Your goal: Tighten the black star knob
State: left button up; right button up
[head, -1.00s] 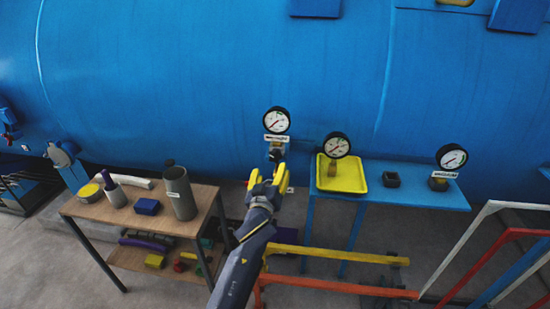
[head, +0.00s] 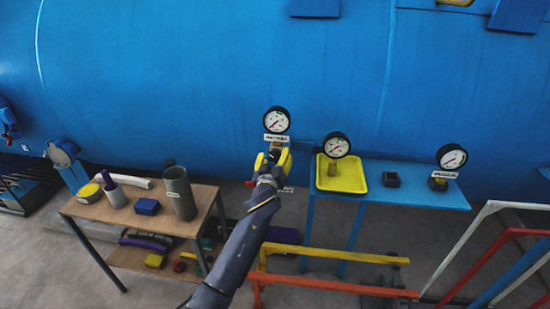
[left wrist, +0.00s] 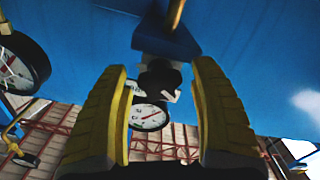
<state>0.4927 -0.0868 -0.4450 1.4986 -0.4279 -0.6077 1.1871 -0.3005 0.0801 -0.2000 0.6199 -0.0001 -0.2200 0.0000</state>
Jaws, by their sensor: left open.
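A dark, lobed piece that looks like the black star knob (left wrist: 158,82) shows in the left wrist view, beyond and between my fingertips. It sits on a fitting below a blue bracket (left wrist: 165,38), with a gauge (left wrist: 149,116) beside it. In the head view the knob is hidden behind my left gripper (head: 273,157), which is raised just below the gauge (head: 276,120) on the blue vessel. My left gripper (left wrist: 160,75) is open, its yellow fingers on either side of the knob's line; I cannot tell whether they touch it. My right gripper is out of view.
Yellow and orange rails (head: 335,254) stand below.

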pick_arm(q)
jog(key=shift+c, duration=0.4)
jog(key=c, duration=1.2)
jog(key=shift+c, duration=0.2)
